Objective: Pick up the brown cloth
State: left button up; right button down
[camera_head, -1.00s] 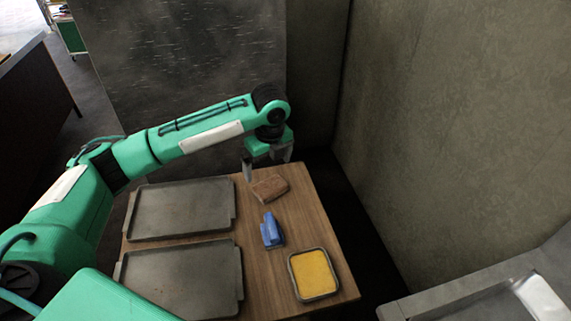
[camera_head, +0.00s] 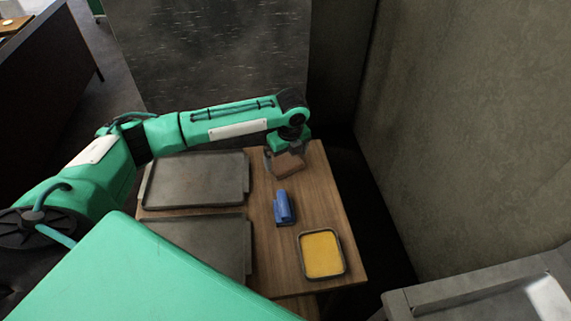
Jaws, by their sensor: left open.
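The brown cloth (camera_head: 289,166) is a small folded piece near the far end of the wooden table. My left gripper (camera_head: 286,161) points down at the cloth, with its fingers on either side of it. The jaws are open, and the gripper partly hides the far part of the cloth. I cannot tell whether the fingers touch it. My right gripper is not in view.
A blue brush-like tool (camera_head: 284,208) lies nearer on the table (camera_head: 275,265). A tray of yellow content (camera_head: 343,254) is at the near right. Two grey metal trays (camera_head: 196,181) (camera_head: 249,243) lie on the left. A wall stands to the right.

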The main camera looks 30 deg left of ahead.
aim_at(286, 162)
pick_arm(q)
jog(key=f, duration=0.2)
jog(key=shift+w+a+f, duration=0.15)
jog(key=shift+a+f, duration=0.05)
jog(key=shift+f, duration=0.45)
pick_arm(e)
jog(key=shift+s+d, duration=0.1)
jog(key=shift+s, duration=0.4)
pick_arm(q)
jog(key=shift+c, duration=0.2)
jog(key=c, duration=0.7)
jog(key=shift+c, duration=0.3)
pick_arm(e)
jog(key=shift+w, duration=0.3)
pick_arm(q)
jog(key=shift+r, duration=0.15)
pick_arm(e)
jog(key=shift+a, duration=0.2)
